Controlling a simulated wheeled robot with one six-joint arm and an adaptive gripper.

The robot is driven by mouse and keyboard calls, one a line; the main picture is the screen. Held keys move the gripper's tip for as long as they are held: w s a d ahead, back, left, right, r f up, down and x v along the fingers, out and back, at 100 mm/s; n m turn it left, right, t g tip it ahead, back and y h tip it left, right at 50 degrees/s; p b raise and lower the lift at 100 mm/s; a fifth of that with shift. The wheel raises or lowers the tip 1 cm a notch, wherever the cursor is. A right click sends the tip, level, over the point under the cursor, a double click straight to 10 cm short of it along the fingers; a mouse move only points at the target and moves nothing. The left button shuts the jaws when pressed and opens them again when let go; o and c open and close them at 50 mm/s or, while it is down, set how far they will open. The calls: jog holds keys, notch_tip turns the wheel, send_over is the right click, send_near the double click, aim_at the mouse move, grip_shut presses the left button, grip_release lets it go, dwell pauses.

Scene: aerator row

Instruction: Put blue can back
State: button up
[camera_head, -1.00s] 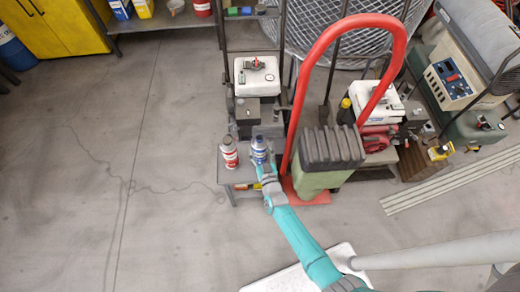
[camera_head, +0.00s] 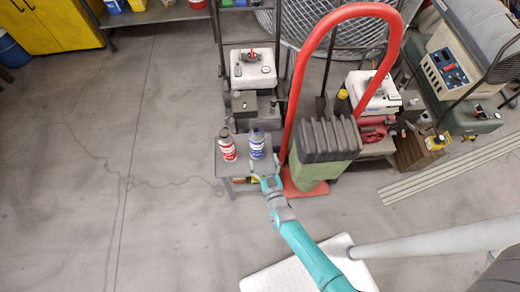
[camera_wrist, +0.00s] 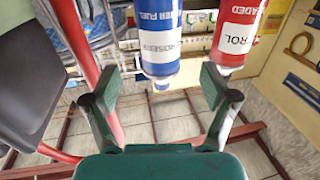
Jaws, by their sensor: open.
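The blue-and-white can (camera_head: 257,143) stands upright on a small grey stand (camera_head: 235,170) in the head view. A red-and-white can (camera_head: 227,147) stands close to its left on the same stand. My gripper (camera_head: 268,181) is just in front of the stand, below the blue can in the picture and apart from it. In the wrist view the two fingers (camera_wrist: 160,84) are spread with nothing between them. The blue can (camera_wrist: 160,42) shows just beyond the fingertips, and the red can (camera_wrist: 238,36) is to its right.
A red-framed hand truck (camera_head: 305,90) with a green, grey-topped bin (camera_head: 322,160) stands right of the stand, close to my arm. White-topped machines (camera_head: 252,68) are behind. The floor on the left (camera_head: 100,170) is clear.

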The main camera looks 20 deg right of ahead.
jog(key=shift+s+a, duration=0.2)
jog(key=shift+s, duration=1.4)
jog(key=s+d+r+y, duration=0.1)
jog(key=s+r, duration=0.3)
jog(key=s, duration=0.3)
jog(key=s+r+n+g, duration=0.1)
jog(key=s+r, duration=0.2)
jog(key=s, duration=0.3)
jog(key=s+d+r+y, duration=0.1)
jog(key=s+r, duration=0.3)
jog(key=s, duration=0.3)
jog(key=s+r+g, duration=0.1)
jog(key=s+r, duration=0.4)
jog(key=r, duration=0.4)
jog(key=s+r+g, duration=0.1)
jog(key=s+r, duration=0.5)
jog(key=r, duration=0.2)
jog(key=shift+a+r, duration=0.25)
jog(key=shift+r, duration=0.15)
